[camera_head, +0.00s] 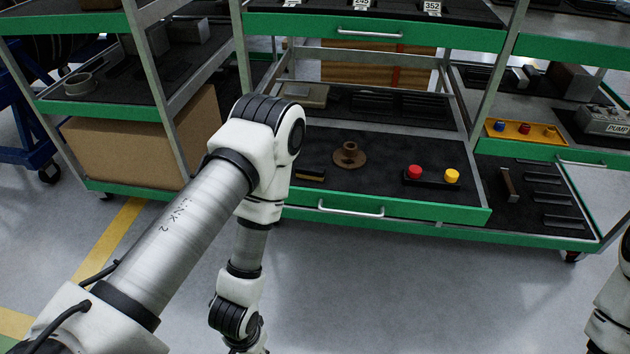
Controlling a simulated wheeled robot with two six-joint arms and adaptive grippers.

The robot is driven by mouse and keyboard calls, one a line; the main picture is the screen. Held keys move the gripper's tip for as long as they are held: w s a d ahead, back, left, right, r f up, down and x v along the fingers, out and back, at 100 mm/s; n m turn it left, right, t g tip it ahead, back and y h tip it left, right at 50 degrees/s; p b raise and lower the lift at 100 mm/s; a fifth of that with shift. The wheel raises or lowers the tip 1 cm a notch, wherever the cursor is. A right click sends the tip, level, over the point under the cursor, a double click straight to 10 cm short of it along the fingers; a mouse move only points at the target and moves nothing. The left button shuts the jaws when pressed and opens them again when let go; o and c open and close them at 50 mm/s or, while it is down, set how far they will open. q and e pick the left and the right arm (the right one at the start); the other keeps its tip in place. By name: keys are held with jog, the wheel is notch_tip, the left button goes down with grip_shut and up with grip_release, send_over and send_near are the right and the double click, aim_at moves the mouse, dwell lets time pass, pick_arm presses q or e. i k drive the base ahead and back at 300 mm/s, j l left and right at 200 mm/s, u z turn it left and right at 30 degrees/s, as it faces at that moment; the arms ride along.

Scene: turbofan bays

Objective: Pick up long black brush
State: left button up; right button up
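No long black brush can be made out for certain. A small dark, elongated item with a tan edge (311,175) lies on the black mat of the pulled-out lower drawer, partly beside my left arm; I cannot tell whether it is the brush. A narrow brown-and-dark piece (509,184) stands or lies on the lower right shelf. My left arm reaches in from the left and bends down in front of the rack; its gripper is below the picture. Part of my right arm shows at the right edge; its gripper is out of view.
The green-edged drawer (390,205) also holds a brown flanged part (349,155) and a red knob (414,172) and yellow knob (452,176). A yellow tray (520,132) and a PUMP box (605,121) sit right. A cardboard box (140,145) stands left. The floor in front is clear.

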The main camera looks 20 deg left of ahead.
aim_at(312, 172)
jog(key=u, duration=1)
